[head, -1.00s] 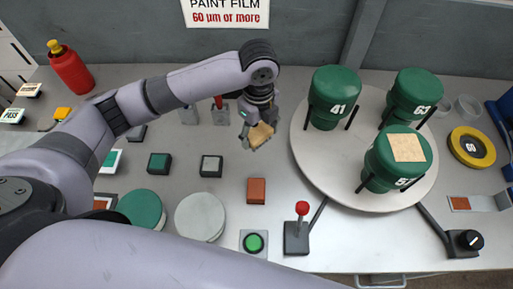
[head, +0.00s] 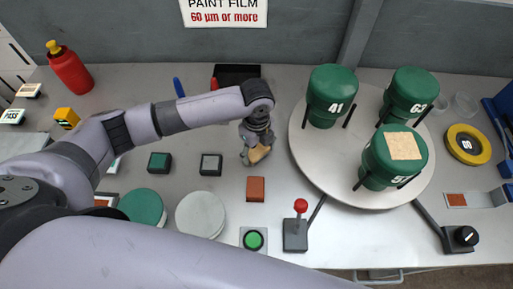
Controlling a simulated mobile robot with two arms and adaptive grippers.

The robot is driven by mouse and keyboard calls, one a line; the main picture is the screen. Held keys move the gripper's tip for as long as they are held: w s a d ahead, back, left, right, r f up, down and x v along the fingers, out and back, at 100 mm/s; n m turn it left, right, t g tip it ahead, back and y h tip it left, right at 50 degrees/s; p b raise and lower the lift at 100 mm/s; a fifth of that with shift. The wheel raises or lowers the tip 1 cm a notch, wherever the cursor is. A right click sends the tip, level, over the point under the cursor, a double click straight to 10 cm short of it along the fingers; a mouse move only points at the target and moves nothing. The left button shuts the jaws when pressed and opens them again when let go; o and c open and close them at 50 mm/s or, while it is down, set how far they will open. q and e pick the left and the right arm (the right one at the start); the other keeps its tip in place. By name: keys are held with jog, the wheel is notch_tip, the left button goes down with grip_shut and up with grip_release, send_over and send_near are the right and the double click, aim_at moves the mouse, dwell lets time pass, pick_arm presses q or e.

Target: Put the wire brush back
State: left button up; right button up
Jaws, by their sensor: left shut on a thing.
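A tan, wood-coloured piece that looks like the wire brush (head: 257,154) is held in my left gripper (head: 252,150), left of the round turntable. The gripper points down and is shut on it. Its bristles cannot be made out, and the gripper hides part of it. I cannot tell whether it touches the table. A black tray (head: 238,73) lies at the back by the wall, with a red handle (head: 214,84) and a blue handle (head: 178,87) standing near it, partly hidden by my arm. My right gripper is not in view.
The white turntable (head: 315,170) carries green cylinders (head: 332,92), one with a tan patch. A red-brown block (head: 256,189), a red-knobbed lever (head: 299,207) and a green button (head: 253,240) stand in front. Green and white discs lie left. A red bottle (head: 68,70) stands back left.

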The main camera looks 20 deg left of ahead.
aim_at(257, 149)
pick_arm(q)
jog(key=o, duration=0.9)
jog(key=shift+f, duration=0.1)
jog(key=shift+o, duration=1.6)
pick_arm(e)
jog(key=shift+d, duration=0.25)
pick_arm(q)
notch_tip(257, 149, up, 12)
jog(key=b, duration=0.2)
jog(key=shift+r, duration=0.2)
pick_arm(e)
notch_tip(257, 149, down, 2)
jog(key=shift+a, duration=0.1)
